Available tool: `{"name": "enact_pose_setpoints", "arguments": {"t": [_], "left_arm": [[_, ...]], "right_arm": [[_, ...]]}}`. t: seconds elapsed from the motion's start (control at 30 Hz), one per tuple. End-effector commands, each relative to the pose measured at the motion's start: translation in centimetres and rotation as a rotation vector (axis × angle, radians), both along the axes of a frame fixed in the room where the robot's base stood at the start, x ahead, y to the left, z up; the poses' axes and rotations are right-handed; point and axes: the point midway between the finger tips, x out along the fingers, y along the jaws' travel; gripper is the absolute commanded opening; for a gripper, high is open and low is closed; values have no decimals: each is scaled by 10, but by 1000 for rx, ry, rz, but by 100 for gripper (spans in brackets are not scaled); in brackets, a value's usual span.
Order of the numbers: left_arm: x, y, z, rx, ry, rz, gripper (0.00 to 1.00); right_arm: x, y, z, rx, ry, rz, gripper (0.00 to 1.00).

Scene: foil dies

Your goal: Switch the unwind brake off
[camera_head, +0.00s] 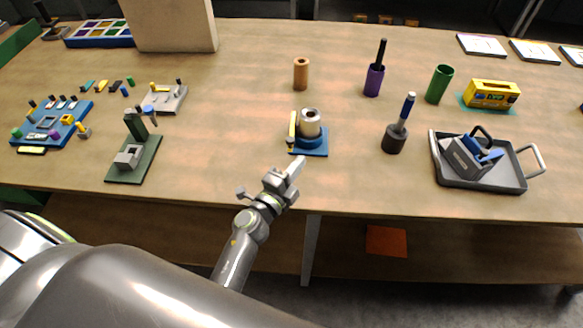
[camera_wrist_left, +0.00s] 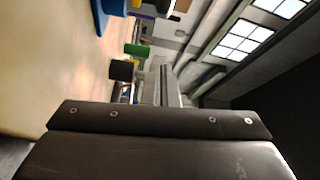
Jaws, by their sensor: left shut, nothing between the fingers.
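A small device with a blue base (camera_head: 310,149) stands near the table's front edge in the head view. It carries a pale grey roll (camera_head: 310,124) and an upright yellow lever (camera_head: 292,127) on its left side. I cannot tell for sure that this lever is the unwind brake, or its setting. My left gripper (camera_head: 297,166) is shut and empty, just in front of the blue base and a little below the lever in the picture. Part of the blue base shows at the upper left of the left wrist view (camera_wrist_left: 114,6). My right gripper is not in view.
A brown cylinder (camera_head: 301,74) stands behind the device. A dark cup with a blue-handled tool (camera_head: 395,138) and a grey tray (camera_head: 481,186) are to the right. A green-based fixture (camera_head: 142,167) is to the left. The wood table is clear around the device.

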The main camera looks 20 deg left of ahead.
Motion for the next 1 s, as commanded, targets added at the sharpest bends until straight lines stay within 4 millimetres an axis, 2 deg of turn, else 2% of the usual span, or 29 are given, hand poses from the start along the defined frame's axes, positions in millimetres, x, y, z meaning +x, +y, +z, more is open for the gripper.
{"name": "enact_pose_setpoints", "arguments": {"t": [0.1,0.33,0.43,0.6,1.0], "left_arm": [[24,-5,2,1,-2,-2,0],[64,-14,4,0,-2,-1,0],[61,4,-1,5,1,1,0],[59,21,-3,1,0,1,0],[58,26,-3,-1,0,0,0]], "right_arm": [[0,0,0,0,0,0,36],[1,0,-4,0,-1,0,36],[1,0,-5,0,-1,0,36],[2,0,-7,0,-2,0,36],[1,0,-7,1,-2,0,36]]}}
